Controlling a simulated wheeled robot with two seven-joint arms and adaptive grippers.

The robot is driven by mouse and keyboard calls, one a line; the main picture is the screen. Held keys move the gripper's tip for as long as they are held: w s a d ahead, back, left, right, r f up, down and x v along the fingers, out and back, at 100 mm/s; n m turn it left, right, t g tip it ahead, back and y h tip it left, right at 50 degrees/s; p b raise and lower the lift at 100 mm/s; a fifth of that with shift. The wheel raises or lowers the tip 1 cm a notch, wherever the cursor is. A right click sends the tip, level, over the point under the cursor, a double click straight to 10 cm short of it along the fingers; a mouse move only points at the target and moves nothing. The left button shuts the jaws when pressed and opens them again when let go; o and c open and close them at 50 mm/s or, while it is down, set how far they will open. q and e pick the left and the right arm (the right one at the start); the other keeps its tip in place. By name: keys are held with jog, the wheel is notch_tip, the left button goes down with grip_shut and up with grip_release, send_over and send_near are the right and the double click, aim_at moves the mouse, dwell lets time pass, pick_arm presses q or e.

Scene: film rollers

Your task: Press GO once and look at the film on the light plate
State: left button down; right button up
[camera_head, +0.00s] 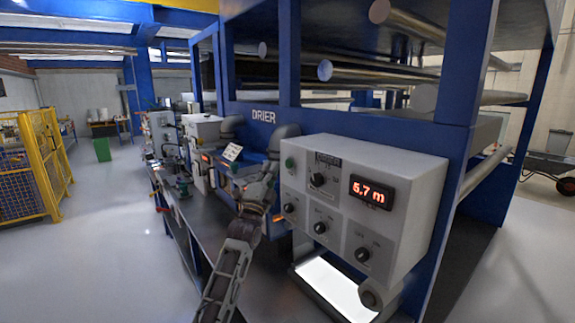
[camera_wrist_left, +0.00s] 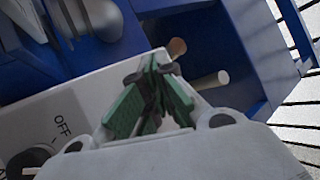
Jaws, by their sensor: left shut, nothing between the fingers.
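The grey control box (camera_head: 370,190) has a red display (camera_head: 370,191) reading 5.7 m and several black knobs. My left gripper (camera_head: 273,168) is beside the box's left edge, close to the button. In the left wrist view its green-padded fingers (camera_wrist_left: 150,97) are together with nothing between them, in front of the pale box (camera_wrist_left: 80,105). Contact with the button cannot be told. The light plate (camera_head: 335,286) glows white below the box; no film detail shows on it. My right gripper is not in view.
The blue drier frame (camera_head: 455,165) with several long rollers (camera_head: 425,98) stands around the box. A roller end (camera_head: 372,296) is just below it. A dark bench (camera_head: 200,215) runs along the left. A yellow fence (camera_head: 45,165) is far left, with open floor between.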

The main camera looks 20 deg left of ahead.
pick_arm(q)
jog(key=shift+s+a, duration=0.4)
jog(key=shift+s, duration=0.3)
jog(key=shift+s+a, duration=0.35)
jog(key=shift+s, duration=0.3)
